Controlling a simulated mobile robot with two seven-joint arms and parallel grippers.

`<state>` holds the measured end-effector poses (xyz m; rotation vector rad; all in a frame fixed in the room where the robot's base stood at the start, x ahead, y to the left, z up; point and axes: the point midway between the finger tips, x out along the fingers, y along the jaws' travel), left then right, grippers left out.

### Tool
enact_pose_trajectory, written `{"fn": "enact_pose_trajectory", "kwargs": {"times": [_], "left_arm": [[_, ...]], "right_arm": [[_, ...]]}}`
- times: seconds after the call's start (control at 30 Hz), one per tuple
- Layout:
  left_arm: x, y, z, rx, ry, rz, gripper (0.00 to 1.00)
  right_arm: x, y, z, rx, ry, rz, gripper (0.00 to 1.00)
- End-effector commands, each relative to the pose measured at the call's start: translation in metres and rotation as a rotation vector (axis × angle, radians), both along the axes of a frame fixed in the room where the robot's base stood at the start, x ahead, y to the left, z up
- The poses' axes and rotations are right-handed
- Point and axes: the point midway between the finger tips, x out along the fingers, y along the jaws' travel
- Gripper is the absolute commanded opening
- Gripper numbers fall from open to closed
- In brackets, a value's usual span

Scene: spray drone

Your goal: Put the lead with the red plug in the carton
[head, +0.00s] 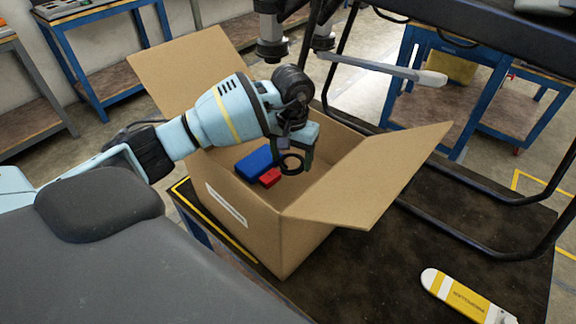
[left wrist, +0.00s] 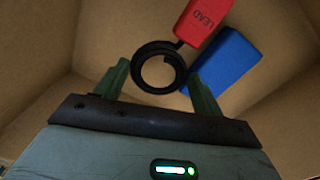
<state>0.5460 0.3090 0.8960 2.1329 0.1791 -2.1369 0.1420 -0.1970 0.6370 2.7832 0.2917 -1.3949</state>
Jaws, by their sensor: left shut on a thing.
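The lead is a black coil (left wrist: 160,68) with a red plug (left wrist: 205,22) marked "LEAD". In the head view the coil (head: 291,164) and red plug (head: 270,177) show within the open carton (head: 250,205). My left gripper (head: 293,155) reaches down into the carton from above, shut on the coil. In the left wrist view the coil sits between its two fingers (left wrist: 160,82), and the plug points away from the gripper. Whether the lead touches the carton floor I cannot tell. My right gripper is not in view.
A blue block-like thing (left wrist: 227,72) lies in the carton beside the red plug. The carton stands on a dark table (head: 400,270) with its flaps spread. A yellow and white piece (head: 465,298) lies at the front right. Black tubular frame legs (head: 480,240) stand behind and right.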

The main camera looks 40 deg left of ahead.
Motion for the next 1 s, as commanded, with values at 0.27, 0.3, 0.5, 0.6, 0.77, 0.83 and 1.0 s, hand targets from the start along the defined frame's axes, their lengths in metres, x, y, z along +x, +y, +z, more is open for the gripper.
{"fn": "enact_pose_trajectory", "kwargs": {"times": [0.27,0.3,0.5,0.6,0.77,0.83,1.0], "left_arm": [[0.001,-0.001,-0.009,-0.001,-0.002,-0.001,0.45],[0.0,-0.001,-0.011,-0.001,-0.001,-0.001,0.45],[0.0,-0.001,-0.035,-0.001,0.002,0.0,0.45],[0.0,-0.001,-0.045,-0.002,0.0,0.0,0.45],[0.0,0.0,-0.046,-0.001,-0.002,-0.001,0.45],[0.0,0.0,-0.046,-0.001,-0.002,-0.001,0.45],[0.0,0.0,-0.051,0.001,0.0,-0.001,0.45]], "right_arm": [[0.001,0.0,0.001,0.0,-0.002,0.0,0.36],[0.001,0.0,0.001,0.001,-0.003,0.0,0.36],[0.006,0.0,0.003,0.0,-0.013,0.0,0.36],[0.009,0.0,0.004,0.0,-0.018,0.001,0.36],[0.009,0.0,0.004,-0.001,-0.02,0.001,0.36],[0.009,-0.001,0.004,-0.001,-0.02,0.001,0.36],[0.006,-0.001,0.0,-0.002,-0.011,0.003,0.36]]}}
